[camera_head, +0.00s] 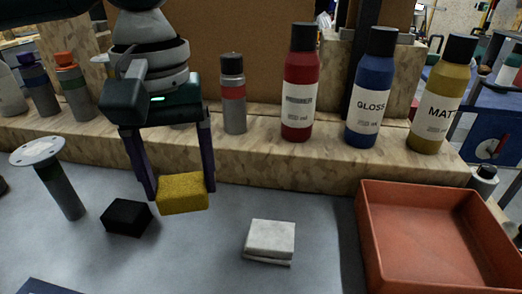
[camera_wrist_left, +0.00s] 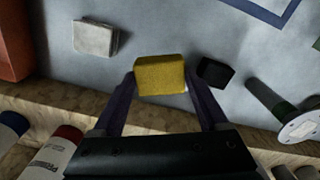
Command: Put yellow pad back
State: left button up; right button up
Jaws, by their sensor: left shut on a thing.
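The yellow pad (camera_head: 182,193) is a small rough-textured block. My left gripper (camera_head: 178,190) is shut on it, with one dark finger on each side. The left wrist view also shows the yellow pad (camera_wrist_left: 160,75) between the fingertips. A black pad (camera_head: 127,217) lies on the grey sheet just left of the yellow pad. A white pad (camera_head: 270,240) lies on the sheet to the right, with a thin pale layer under it. I cannot tell for sure whether the yellow pad touches the sheet. My right gripper is not in view.
A red-orange tray (camera_head: 366,236) stands at the right. Red (camera_head: 300,84), blue (camera_head: 371,88) and yellow (camera_head: 443,95) bottles stand on the chipboard ledge (camera_head: 270,160) behind. A grey cylinder with a flat disc top (camera_head: 62,185) is at the left. Bare sheet lies between the pads.

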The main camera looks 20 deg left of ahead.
pick_arm(q)
notch_tip(320, 180, down, 7)
jog(key=shift+d+f+b, duration=0.1)
jog(key=shift+b, duration=0.6)
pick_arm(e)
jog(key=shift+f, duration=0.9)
pick_arm(q)
jog(key=shift+f, duration=0.2)
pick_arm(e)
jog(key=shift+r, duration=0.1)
pick_arm(q)
jog(key=o, duration=1.2)
jog(key=shift+r, duration=0.1)
